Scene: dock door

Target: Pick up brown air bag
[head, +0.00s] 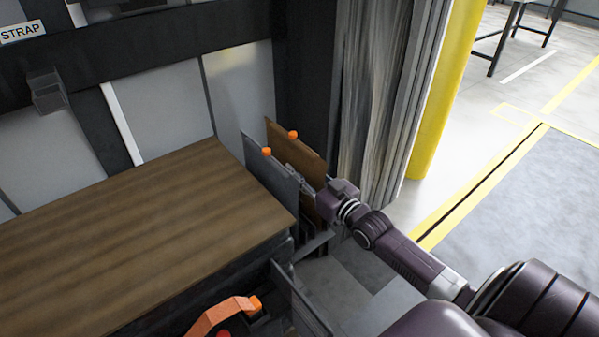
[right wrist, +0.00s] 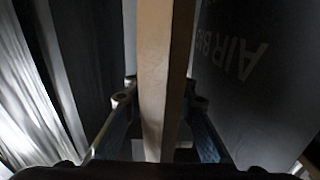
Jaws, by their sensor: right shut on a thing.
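The brown air bag (head: 300,150), a flat panel with an orange valve on top, stands upright beside the dark door post. In the right wrist view the brown air bag (right wrist: 162,60) shows edge-on as a tan strip between the fingers. My right gripper (head: 322,190) reaches it from the right and is shut on it; its fingers (right wrist: 160,100) lie on both sides of the strip. A grey air bag (head: 268,172), also with an orange valve, stands just left of the brown one. My left gripper is not in view.
A wooden-topped surface (head: 130,230) fills the left, close to the grey bag. A yellow post (head: 445,95) and a pleated grey curtain (head: 375,100) stand behind my right arm. An orange handle (head: 222,314) is at the bottom. Open floor lies at the right.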

